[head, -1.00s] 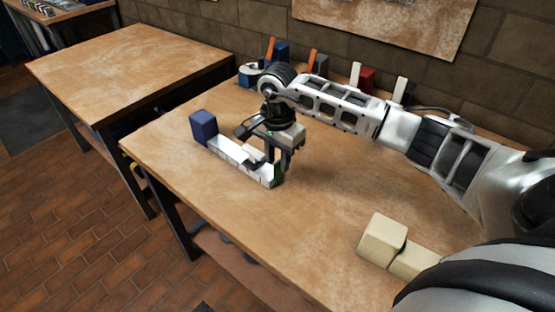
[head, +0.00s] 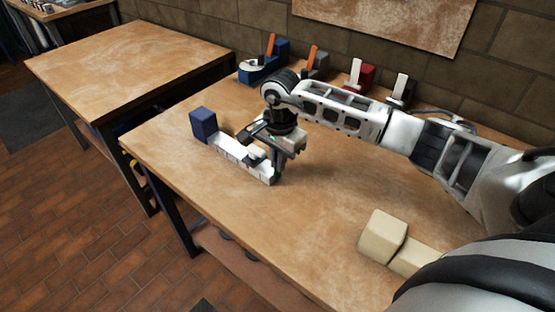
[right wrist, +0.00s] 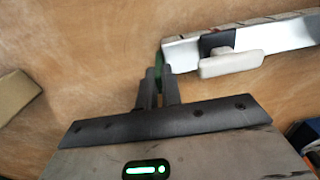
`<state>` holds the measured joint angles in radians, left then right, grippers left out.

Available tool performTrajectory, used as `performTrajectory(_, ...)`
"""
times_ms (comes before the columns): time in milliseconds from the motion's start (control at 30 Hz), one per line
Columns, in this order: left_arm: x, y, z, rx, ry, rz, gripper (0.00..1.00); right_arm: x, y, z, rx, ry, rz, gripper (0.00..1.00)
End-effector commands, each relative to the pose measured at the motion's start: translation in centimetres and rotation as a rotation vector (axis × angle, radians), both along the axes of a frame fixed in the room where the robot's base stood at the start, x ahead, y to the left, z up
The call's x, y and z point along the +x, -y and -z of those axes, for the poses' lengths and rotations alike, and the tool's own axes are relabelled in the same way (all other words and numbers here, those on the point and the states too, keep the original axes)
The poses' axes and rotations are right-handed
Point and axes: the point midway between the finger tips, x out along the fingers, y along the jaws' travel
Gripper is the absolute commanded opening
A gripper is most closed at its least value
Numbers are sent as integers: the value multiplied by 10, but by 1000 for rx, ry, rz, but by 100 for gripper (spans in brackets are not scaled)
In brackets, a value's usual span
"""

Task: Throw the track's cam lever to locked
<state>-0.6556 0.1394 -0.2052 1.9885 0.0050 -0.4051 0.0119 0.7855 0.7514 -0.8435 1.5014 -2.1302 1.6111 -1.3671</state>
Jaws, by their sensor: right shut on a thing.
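The track (head: 228,147) is a pale rail on the table with a dark blue block (head: 203,125) at its far left end. My right gripper (head: 276,178) is at the track's near right end, pointing down. In the right wrist view its fingers (right wrist: 160,76) are close together on a small green part (right wrist: 162,61), probably the cam lever, at the rail's end. The fingers hide most of it, so its angle cannot be told. A dark piece with a pale bar (right wrist: 232,64) sits on the rail (right wrist: 285,38) beside the fingers. My left gripper is not in view.
Along the wall stand blue (head: 264,66), grey (head: 315,66), red (head: 361,76) and dark (head: 399,92) blocks with upright orange or white levers. Cream blocks (head: 384,236) lie at the near right. The table's middle is clear. Another table (head: 130,62) stands left.

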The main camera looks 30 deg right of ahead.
Motion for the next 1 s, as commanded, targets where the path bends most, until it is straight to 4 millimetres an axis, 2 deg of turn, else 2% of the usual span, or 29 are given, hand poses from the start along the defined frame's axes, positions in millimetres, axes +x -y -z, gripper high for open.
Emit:
performTrajectory(367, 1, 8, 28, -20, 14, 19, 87, -17, 7, 13, 71, 226, -3, 0)
performTrajectory(600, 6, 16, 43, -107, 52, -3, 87, -26, 9, 17, 125, 389, -2, 0)
performTrajectory(1000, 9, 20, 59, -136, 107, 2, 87, -34, 11, 16, 177, 539, -1, 0)
